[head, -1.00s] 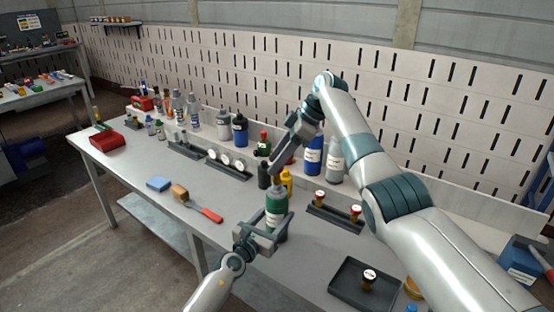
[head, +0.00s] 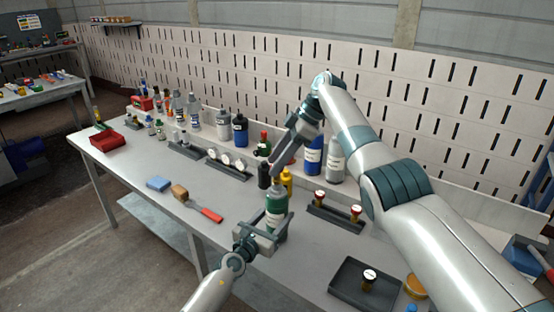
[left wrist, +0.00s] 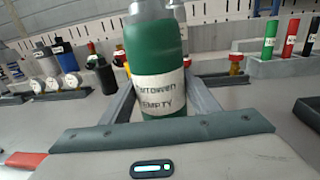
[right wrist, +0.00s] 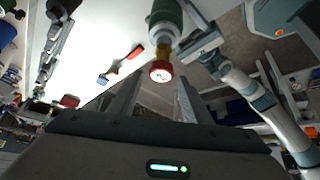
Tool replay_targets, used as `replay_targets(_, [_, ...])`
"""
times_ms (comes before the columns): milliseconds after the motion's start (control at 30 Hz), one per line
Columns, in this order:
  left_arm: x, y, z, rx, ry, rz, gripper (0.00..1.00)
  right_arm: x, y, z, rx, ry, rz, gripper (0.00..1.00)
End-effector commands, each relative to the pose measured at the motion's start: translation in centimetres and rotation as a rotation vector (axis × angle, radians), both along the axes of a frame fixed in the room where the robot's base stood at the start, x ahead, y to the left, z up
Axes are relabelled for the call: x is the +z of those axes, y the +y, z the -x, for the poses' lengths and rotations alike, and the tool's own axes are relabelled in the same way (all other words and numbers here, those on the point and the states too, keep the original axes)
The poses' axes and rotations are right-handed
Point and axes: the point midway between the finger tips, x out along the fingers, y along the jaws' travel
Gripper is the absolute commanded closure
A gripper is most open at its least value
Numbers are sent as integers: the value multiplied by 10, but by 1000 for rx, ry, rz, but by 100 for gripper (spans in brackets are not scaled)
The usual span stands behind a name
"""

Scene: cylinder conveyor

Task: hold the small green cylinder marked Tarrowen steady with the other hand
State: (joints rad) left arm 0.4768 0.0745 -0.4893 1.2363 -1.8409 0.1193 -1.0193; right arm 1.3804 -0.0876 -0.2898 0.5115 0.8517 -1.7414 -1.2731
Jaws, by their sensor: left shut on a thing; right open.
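The small green cylinder (head: 276,204) stands upright near the bench's front edge. Its white label, partly legible in the left wrist view (left wrist: 158,90), ends in "EMPTY". My left gripper (head: 262,240) is shut around its lower body, one finger on each side. My right gripper (head: 279,167) is open, just above the cylinder's top, pointing down towards it. In the right wrist view a red knob with a white face (right wrist: 161,72) sits on the cylinder's neck, close to the tips of the open fingers and not gripped. The knob is hidden in the head view.
A dark rack (head: 335,217) with two red-capped valves lies to the right. A dark tray (head: 345,291) holds another valve. A red-handled brush (head: 211,215) and blue block (head: 158,183) lie left on open bench.

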Motion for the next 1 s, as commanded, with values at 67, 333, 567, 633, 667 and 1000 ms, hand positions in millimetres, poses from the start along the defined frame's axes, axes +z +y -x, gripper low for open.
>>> replay_targets(67, [0, 0, 0, 0, 0, 0, 71, -5, 0, 0, 0, 1, 0, 56])
replay_targets(333, [0, 0, 0, 0, 0, 0, 71, -18, 0, 0, -1, 1, 0, 56])
replay_targets(567, [0, 0, 0, 0, 0, 0, 71, -22, 0, 0, -1, -1, 0, 56])
replay_targets(633, [0, 0, 0, 0, 0, 0, 71, -22, 0, 0, -1, -1, 0, 56])
replay_targets(667, [0, 0, 0, 0, 0, 0, 71, -22, 0, 0, -1, -1, 0, 56])
replay_targets(1000, [0, 0, 0, 0, 0, 0, 71, -22, 0, 0, 0, 0, -1, 56])
